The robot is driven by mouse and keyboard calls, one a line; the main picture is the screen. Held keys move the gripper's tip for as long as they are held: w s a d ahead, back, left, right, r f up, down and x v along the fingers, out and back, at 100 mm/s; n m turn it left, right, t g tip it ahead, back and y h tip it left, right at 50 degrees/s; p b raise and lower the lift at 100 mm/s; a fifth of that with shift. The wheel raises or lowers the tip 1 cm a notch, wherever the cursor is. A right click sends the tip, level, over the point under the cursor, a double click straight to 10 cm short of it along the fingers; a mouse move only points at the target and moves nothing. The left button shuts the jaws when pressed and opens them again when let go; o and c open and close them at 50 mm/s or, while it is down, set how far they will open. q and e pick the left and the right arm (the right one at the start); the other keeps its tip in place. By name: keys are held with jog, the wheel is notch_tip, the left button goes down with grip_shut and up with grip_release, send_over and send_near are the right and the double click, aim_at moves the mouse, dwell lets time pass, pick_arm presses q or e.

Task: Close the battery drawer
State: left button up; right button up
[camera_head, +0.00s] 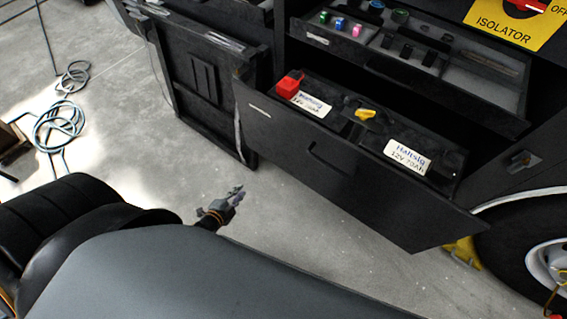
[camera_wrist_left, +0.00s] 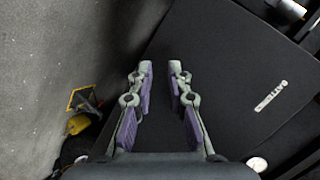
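The battery drawer is pulled out of the dark cabinet, its black front panel (camera_head: 345,174) facing me with a slot handle in it. Two labelled batteries, one with a red cap (camera_head: 289,83) and one with a white label (camera_head: 408,156), sit inside. In the left wrist view a dark panel (camera_wrist_left: 225,75) with a small white label, apparently the drawer front, lies beyond the fingers. My left gripper (camera_head: 238,192) is in front of and below the drawer front in the picture, apparently apart from it. Its fingers (camera_wrist_left: 161,70) are partly open with nothing between them. My right gripper is not in view.
An upper drawer (camera_head: 480,80) with small coloured items is also open above. A dark door panel (camera_head: 205,80) stands open at left. A wheel (camera_head: 535,250) and a yellow object (camera_head: 462,252) are at lower right. Hoses (camera_head: 60,120) lie at far left. Floor before the drawer is clear.

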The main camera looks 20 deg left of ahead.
aim_at(287, 141)
pick_arm(q)
jog(key=w+d+r+m+t+b, duration=0.1)
jog(key=w+d+r+m+t+h+b, duration=0.1)
jog(key=r+m, duration=0.1)
jog(key=shift+w+d+h+b, duration=0.25)
jog(key=shift+w+h+b, duration=0.05)
jog(key=shift+w, duration=0.05)
grip_shut()
jog(key=w+d+r+m+t+h+b, duration=0.1)
jog(key=d+r+m+t+h+b, duration=0.3)
jog(key=r, duration=0.4)
jog(key=shift+m+g+y, duration=0.5)
jog(key=shift+y, duration=0.2)
jog(key=x, duration=0.4)
jog(key=p+x, duration=0.1)
jog(key=x, duration=0.4)
jog(key=p+x, duration=0.1)
jog(key=x, duration=0.4)
jog(key=shift+w+r, duration=0.15)
jog(key=shift+r, duration=0.25)
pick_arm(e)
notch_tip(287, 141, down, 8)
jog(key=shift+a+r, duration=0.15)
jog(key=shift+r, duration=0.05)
pick_arm(q)
jog(key=shift+w, duration=0.1)
